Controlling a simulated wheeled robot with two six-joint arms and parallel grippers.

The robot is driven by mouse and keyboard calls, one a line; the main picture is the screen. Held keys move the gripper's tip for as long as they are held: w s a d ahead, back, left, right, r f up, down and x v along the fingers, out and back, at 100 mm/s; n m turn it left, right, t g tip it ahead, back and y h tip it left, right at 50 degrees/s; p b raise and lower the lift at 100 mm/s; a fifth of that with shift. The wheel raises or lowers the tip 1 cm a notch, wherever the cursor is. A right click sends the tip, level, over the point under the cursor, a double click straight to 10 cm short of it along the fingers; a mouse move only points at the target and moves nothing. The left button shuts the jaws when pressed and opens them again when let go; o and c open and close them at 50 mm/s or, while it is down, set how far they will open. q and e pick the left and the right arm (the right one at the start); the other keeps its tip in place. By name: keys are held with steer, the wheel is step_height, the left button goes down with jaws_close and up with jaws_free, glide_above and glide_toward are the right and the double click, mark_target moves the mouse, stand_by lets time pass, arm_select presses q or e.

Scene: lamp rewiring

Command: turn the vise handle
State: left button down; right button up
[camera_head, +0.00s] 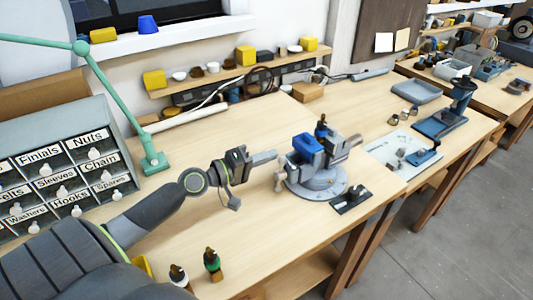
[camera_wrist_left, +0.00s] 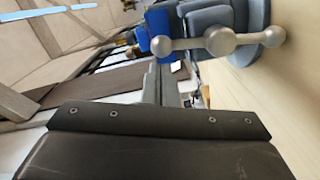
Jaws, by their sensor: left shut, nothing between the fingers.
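The vise (camera_head: 318,172) stands on the wooden bench on a round grey base, with blue parts on top. Its handle (camera_head: 279,181) is a small grey bar on the left side of the vise. In the left wrist view the handle (camera_wrist_left: 220,41) shows large, a bar with a ball at each end and a round hub in the middle. My left gripper (camera_head: 272,157) is shut and empty, with its fingertips just left of the vise and slightly above the handle. In the left wrist view the fingers (camera_wrist_left: 166,82) point toward the vise, apart from the handle. My right gripper is out of view.
A black fixture (camera_head: 351,199) lies in front of the vise near the bench edge. Two small bottles (camera_head: 212,262) stand at the front left. A green lamp arm (camera_head: 120,105) and a labelled drawer cabinet (camera_head: 62,165) are on the left. Bare bench lies behind my gripper.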

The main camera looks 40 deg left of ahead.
arm_select(q)
steer(key=shift+s+d+m, duration=0.2)
steer(key=shift+d+m, duration=0.2)
steer(key=shift+m, duration=0.3)
stand_by(0.3)
